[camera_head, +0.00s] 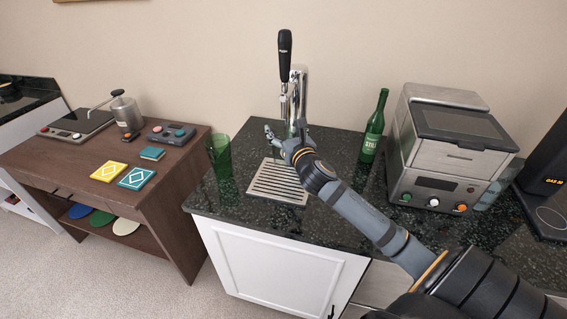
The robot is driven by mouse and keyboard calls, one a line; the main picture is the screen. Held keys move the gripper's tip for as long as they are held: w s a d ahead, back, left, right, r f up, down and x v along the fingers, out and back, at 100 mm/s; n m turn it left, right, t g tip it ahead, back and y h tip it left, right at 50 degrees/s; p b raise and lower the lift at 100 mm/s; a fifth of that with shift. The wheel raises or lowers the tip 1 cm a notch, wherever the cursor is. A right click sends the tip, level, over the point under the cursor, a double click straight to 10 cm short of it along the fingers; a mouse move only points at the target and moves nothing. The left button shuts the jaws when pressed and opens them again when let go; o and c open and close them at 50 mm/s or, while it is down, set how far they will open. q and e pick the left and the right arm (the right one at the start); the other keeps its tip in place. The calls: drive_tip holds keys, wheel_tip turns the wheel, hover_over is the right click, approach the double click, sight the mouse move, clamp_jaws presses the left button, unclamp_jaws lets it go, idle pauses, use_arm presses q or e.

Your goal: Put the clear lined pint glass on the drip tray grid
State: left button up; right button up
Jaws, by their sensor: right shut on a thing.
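My right gripper (285,139) reaches in from the right, in front of the beer tap. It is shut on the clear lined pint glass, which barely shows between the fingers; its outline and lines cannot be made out. The drip tray grid (268,188) is a pale slotted metal grid on the dark counter. My gripper is above and behind its right part, and the wrist covers the grid's right back corner. Contact between glass and grid cannot be told. My left gripper is not in view.
A beer tap (297,92) with a black handle (285,52) stands behind my gripper. A green glass (221,158) stands left of the grid. A green bottle (373,128) and a metal machine (441,150) stand to the right. The dark counter (235,218) is clear in front.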

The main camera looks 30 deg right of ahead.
drive_tip(key=shift+a+f+b, duration=0.1)
drive_tip(key=shift+f+b, duration=0.2)
drive_tip(key=shift+f, duration=2.85)
drive_tip(key=o, duration=1.8)
drive_tip(key=shift+f, duration=0.15)
drive_tip(key=v, duration=1.2)
